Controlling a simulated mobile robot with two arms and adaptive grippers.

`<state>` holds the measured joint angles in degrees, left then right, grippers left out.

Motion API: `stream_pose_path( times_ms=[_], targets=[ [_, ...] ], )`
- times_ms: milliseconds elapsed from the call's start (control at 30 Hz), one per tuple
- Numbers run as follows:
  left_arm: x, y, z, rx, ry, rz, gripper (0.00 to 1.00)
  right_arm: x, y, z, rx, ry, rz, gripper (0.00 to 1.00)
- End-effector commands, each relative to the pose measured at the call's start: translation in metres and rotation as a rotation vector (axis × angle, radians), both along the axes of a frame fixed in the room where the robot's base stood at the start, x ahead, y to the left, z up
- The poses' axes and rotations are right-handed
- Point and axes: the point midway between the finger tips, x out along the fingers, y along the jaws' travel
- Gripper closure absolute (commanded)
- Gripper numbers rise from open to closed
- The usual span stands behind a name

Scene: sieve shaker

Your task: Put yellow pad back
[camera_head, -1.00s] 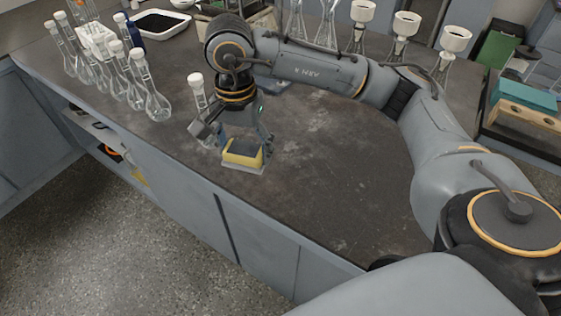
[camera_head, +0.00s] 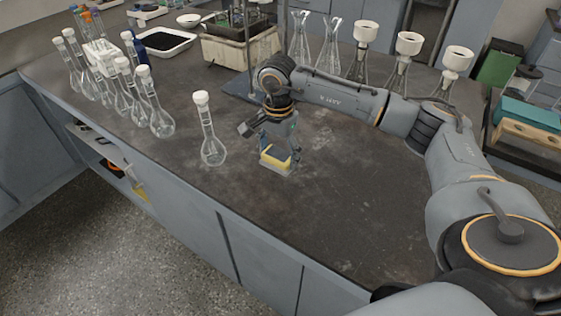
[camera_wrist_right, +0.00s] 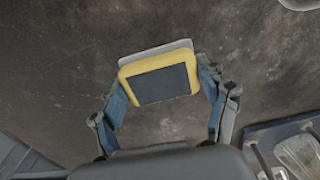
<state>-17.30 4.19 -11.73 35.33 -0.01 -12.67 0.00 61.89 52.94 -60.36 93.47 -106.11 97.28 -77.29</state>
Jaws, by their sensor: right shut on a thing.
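The yellow pad (camera_head: 277,160) has a dark grey face and a pale plate along one edge. My right gripper (camera_head: 276,148) is shut on it, and the pad hangs below the fingers over the dark bench top. In the right wrist view the yellow pad (camera_wrist_right: 158,78) sits between the two fingers of the right gripper (camera_wrist_right: 162,92), its dark face towards the camera. I cannot tell whether the pad touches the bench. My left gripper is not in view.
A single stoppered flask (camera_head: 212,150) stands left of the right gripper. Several more flasks (camera_head: 150,115) stand at the far left. The bench top (camera_head: 330,210) is clear in front.

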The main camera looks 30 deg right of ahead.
Motion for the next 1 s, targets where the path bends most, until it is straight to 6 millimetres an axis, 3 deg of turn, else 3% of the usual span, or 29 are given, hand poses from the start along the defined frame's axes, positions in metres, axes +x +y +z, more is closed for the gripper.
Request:
stream_pose_path(
  times_ms=[133, 333, 733, 767, 800, 867, 1000],
  targets=[
    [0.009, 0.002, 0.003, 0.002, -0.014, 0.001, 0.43, 0.003, -0.01, -0.013, -0.001, 0.003, -0.003, 0.61],
    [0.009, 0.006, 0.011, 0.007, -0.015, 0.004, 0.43, 0.003, -0.009, -0.038, 0.001, 0.001, 0.0, 0.61],
    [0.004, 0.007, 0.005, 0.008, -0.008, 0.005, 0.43, 0.003, -0.008, -0.046, 0.0, -0.001, 0.001, 0.61],
    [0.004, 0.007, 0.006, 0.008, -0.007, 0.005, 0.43, 0.003, -0.008, -0.044, 0.0, -0.001, 0.001, 0.22],
    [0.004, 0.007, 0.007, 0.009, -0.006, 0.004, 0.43, 0.003, -0.008, -0.044, 0.0, -0.001, 0.001, 0.13],
    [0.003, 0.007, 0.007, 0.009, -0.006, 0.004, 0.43, 0.003, -0.008, -0.044, 0.0, 0.0, 0.001, 0.03],
    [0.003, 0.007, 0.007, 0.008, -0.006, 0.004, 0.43, 0.003, -0.008, -0.044, 0.0, 0.0, 0.001, 0.03]
  ],
)
